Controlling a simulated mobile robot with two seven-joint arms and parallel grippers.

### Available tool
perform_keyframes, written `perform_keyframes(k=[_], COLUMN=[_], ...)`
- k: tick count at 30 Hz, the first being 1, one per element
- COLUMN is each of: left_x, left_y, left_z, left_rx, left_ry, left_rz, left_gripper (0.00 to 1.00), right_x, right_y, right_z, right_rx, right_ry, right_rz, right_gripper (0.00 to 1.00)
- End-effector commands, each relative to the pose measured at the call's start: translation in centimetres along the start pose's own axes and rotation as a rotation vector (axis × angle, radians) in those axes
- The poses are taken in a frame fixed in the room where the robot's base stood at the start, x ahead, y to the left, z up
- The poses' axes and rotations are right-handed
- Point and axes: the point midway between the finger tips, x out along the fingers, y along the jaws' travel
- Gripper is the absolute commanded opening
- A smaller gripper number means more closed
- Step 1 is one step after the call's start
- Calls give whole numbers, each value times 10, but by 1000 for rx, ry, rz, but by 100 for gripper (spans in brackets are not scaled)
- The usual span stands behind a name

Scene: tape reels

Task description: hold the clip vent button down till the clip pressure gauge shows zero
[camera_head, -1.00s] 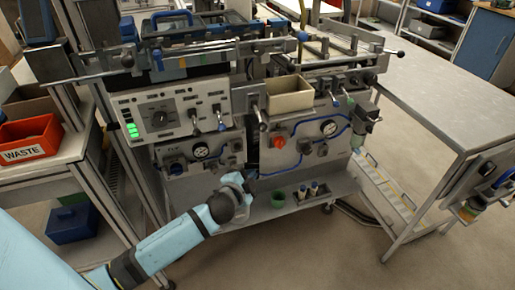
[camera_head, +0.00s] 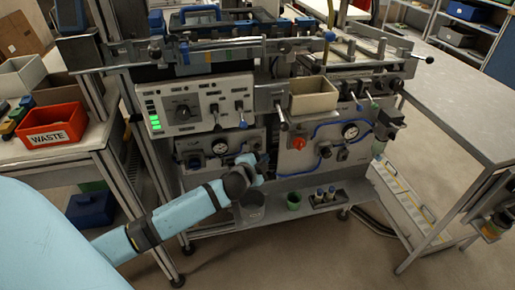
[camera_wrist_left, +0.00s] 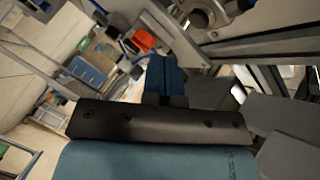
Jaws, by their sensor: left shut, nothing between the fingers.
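The clip pressure gauge (camera_head: 220,147) is a small white round dial on the lower left grey panel of the machine. Its needle is too small to read. My left gripper (camera_head: 259,165) is in front of this panel's right end, right of and slightly below the gauge. It is shut and empty. I cannot make out the clip vent button; the gripper may hide part of that panel. I cannot tell whether the gripper touches the panel. In the left wrist view the fingers (camera_wrist_left: 166,72) show as a teal shape beyond a dark bracket. My right gripper is not in view.
A second gauge (camera_head: 350,130) and a red knob (camera_head: 299,143) are on the right panel. A beige bin (camera_head: 313,97) sits above. A green cup (camera_head: 294,200) and small bottles stand on the lower shelf. A red WASTE bin (camera_head: 53,128) is at left.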

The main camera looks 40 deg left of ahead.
Motion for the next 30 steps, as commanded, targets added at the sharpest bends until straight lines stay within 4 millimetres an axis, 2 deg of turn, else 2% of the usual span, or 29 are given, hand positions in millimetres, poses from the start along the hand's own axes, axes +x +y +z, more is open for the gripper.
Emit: perform_keyframes(k=[9,17,30], left_x=[16,17,17], left_y=[-12,-12,-12], left_z=[11,12,12], left_rx=[-2,-1,-1], left_ry=[0,0,0], left_rz=[0,0,1], left_gripper=[0,0,0], right_x=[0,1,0], right_y=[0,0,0], right_z=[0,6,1], right_rx=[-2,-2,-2], right_ry=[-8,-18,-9], right_rz=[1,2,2], right_gripper=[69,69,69])
